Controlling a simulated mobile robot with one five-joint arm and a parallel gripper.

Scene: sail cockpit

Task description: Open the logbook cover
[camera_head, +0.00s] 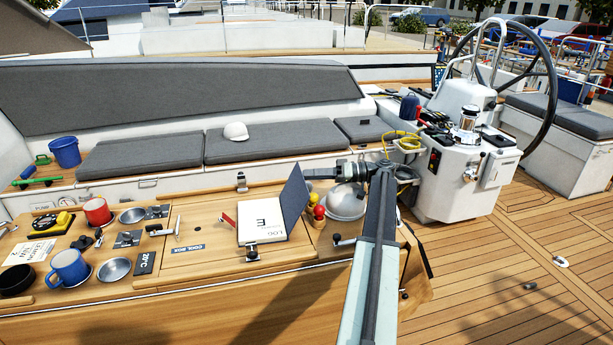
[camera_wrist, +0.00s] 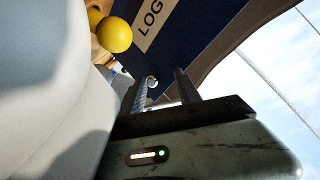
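The logbook (camera_head: 262,222) lies on the wooden cockpit table with a white page showing. Its dark blue cover (camera_head: 295,200) stands raised at the right side of the page, tilted a little to the right. In the wrist view the cover (camera_wrist: 205,35) fills the upper middle, with a cream LOG label on it. My gripper (camera_head: 322,172) is to the right of the cover, near its upper part. In the wrist view my gripper's two fingers (camera_wrist: 162,90) are apart with nothing clearly held between them. Whether a finger touches the cover cannot be told.
Red and yellow round-topped things (camera_head: 318,208) and a silver dome (camera_head: 346,202) stand close right of the cover. Mugs, including a blue one (camera_head: 69,268), and small dishes crowd the table's left. The steering pedestal (camera_head: 460,165) is at the right.

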